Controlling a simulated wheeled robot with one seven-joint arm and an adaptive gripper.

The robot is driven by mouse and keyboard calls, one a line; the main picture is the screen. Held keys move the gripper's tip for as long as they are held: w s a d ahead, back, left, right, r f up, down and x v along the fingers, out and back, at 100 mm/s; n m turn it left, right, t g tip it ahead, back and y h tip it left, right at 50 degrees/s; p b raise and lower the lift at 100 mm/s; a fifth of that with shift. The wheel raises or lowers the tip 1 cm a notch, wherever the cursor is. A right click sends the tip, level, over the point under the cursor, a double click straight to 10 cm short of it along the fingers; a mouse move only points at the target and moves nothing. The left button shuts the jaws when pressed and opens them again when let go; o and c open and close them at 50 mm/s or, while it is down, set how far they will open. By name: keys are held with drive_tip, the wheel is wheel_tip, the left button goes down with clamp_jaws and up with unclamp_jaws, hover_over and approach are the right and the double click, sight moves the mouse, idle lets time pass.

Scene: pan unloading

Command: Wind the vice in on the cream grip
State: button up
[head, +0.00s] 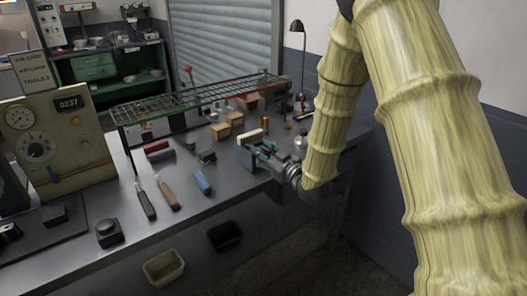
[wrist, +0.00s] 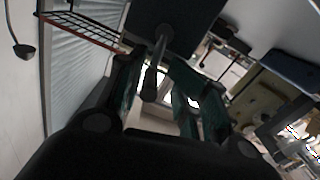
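The blue-grey vice (head: 266,158) stands on the bench near its front edge. A cream piece (head: 248,137), which looks like the cream grip, is at its jaws; I cannot tell whether the jaws touch it. My gripper (head: 284,171) is at the front end of the vice, partly hidden by my arm. In the wrist view, my gripper's dark fingers (wrist: 157,92) stand apart. A grey rod (wrist: 154,68), apparently part of the vice's handle, lies between them, with gaps on both sides. A large dark block above hides the jaws there.
Brown (head: 168,194), blue (head: 202,182) and dark (head: 146,203) handled pieces lie on the bench left of the vice. A wire rack (head: 200,97) spans above the bench behind them. A gauge panel (head: 55,140) stands at left. Two bins (head: 164,268) are below the bench front.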

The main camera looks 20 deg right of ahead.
drive_tip(key=shift+d, duration=0.1)
clamp_jaws()
